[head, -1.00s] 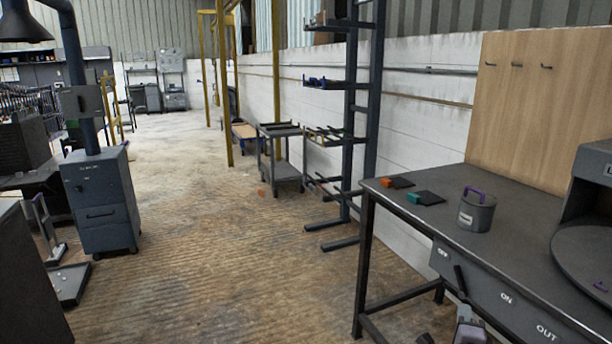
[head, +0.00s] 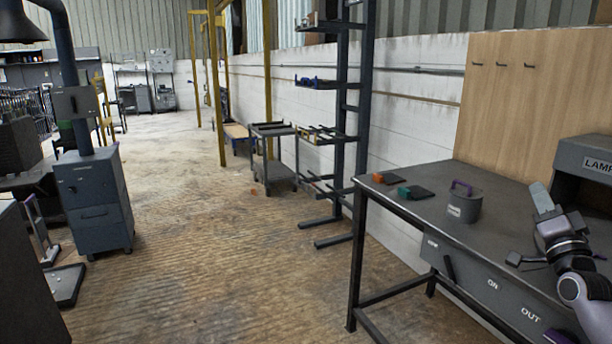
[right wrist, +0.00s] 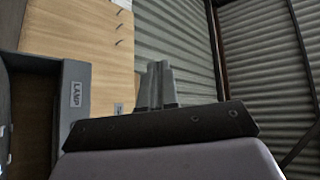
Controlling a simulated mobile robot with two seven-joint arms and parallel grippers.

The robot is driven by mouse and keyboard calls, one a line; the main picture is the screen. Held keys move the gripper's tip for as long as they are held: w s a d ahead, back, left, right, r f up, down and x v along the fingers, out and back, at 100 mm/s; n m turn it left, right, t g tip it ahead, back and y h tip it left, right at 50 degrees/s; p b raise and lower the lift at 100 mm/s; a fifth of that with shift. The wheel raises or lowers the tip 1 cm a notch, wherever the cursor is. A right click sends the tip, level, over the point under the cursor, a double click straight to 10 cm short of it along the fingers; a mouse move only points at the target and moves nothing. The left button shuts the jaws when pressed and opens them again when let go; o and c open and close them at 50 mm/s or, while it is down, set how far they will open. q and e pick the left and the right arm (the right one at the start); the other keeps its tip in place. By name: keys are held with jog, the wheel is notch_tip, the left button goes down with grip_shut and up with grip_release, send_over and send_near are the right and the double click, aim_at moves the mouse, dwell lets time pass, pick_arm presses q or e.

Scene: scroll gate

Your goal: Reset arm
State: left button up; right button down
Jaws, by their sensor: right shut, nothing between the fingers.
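My right gripper (head: 541,199) is raised over the right front part of the dark workbench (head: 475,170), fingers pointing up. It is shut and empty. In the right wrist view its closed fingers (right wrist: 158,82) stand together against the corrugated wall. My left gripper is not in view.
A dark box marked LAMP (head: 598,165) stands at the bench's right end, close to my right arm. A wooden board with hooks (head: 512,120) rises behind. A shelf rack (head: 361,120) and grey cart (head: 272,160) line the wall. The floor at centre is clear.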

jog(key=w+d+f+n+g+h, duration=0.15)
jog(key=d+f+n+g, duration=0.35)
jog(key=n, duration=1)
jog(key=s+a+f+n+g+y, duration=0.1)
jog(key=s+a+f, duration=0.2)
jog(key=a+f, duration=0.4)
jog(key=s+a+f+g+y, duration=0.2)
jog(key=a+f, duration=0.2)
jog(key=f, duration=0.5)
jog(key=s+a+f+g+y, duration=0.2)
jog(key=s+a+f, duration=1)
jog(key=f, duration=0.2)
jog(key=s+a+f+m+g+y, duration=0.1)
jog(key=s+a+f, duration=0.1)
jog(key=s+a, duration=0.3)
jog(key=s+a+f+m+g+y+p, duration=0.1)
jog(key=s+a, duration=0.4)
jog(key=s, duration=0.8)
jog(key=shift+f+m+g, duration=0.3)
jog(key=shift+f+g, duration=0.2)
jog(key=shift+f, duration=0.35)
